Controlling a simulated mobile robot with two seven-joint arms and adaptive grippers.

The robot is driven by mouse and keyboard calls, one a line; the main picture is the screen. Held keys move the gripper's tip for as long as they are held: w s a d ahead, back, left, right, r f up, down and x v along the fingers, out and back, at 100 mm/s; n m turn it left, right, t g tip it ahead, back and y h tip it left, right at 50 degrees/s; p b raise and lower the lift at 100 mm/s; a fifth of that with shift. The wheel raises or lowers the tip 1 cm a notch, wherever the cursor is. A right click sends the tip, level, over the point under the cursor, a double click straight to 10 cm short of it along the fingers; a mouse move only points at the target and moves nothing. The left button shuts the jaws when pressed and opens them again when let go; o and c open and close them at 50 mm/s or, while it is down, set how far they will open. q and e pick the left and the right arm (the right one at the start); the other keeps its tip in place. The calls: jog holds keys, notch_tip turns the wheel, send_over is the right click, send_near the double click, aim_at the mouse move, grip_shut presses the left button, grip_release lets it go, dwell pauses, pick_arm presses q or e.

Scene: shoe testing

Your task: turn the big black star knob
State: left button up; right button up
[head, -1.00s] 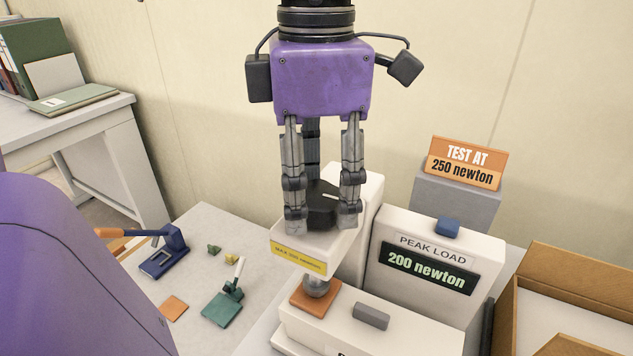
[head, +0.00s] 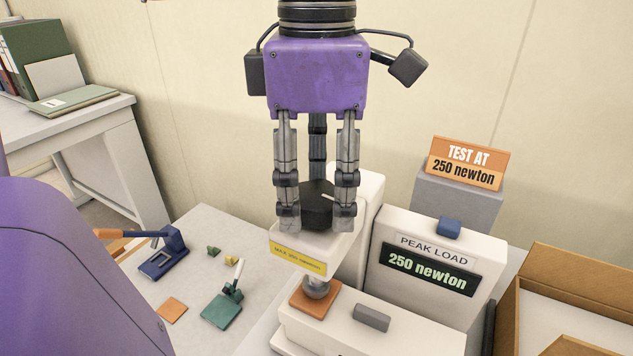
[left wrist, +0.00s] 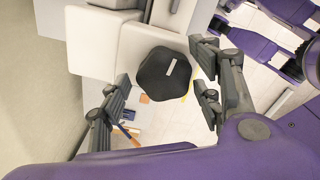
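The black star knob (head: 317,205) sits on top of the white press head of the tester, with a short white mark on its top. My left gripper (head: 315,218) points down from above, its fingers on either side of the knob. In the left wrist view the knob (left wrist: 163,75) lies between the spread fingers, with visible gaps, so the gripper looks open around it. The peak load display (head: 431,270) reads 250 newton. The orange sign (head: 466,163) says test at 250 newton. My right gripper is not in view.
A grey ball under the press head meets an orange pad (head: 314,299). A blue button (head: 449,227) tops the display box, and a grey block (head: 371,317) is in front. Small blue (head: 163,256) and green (head: 222,309) devices stand left. An open brown box (head: 571,262) is right.

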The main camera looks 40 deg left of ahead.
aim_at(317, 190)
pick_arm(q)
notch_tip(317, 190, up, 12)
dwell(0.7)
dwell(0.8)
jog(key=shift+r, duration=0.1)
dwell(0.6)
